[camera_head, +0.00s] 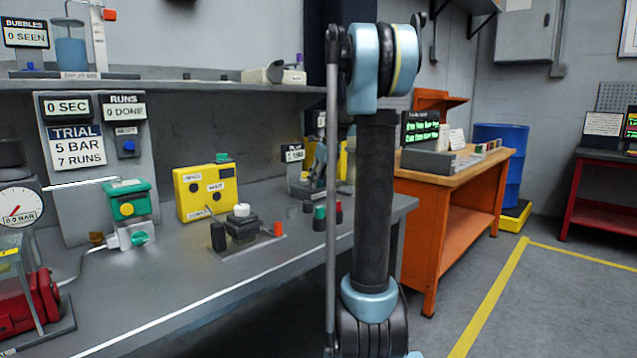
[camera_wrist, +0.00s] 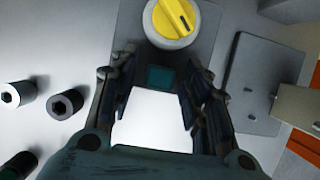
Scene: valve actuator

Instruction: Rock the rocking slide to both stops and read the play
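My gripper (camera_wrist: 160,100) is open in the wrist view, its two dark fingers apart on either side of a bright white patch (camera_wrist: 155,115). I cannot tell whether this is part of the slide or whether the fingers touch it. A small teal square (camera_wrist: 160,77) lies just beyond the fingertips on a grey plate. A yellow knob (camera_wrist: 173,18) on a pale round base sits beyond it. In the head view, a bench station with a small readout (camera_head: 293,155) stands partly behind my arm. Its text is too small to read, and I cannot clearly make out the rocking slide.
Several short cylinders, including a black one (camera_wrist: 66,104), stand left in the wrist view. A grey plate (camera_wrist: 262,85) lies right. On the bench (camera_head: 190,290) are a yellow box (camera_head: 205,190) and a black device with a white knob (camera_head: 241,210). The bench front is clear.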

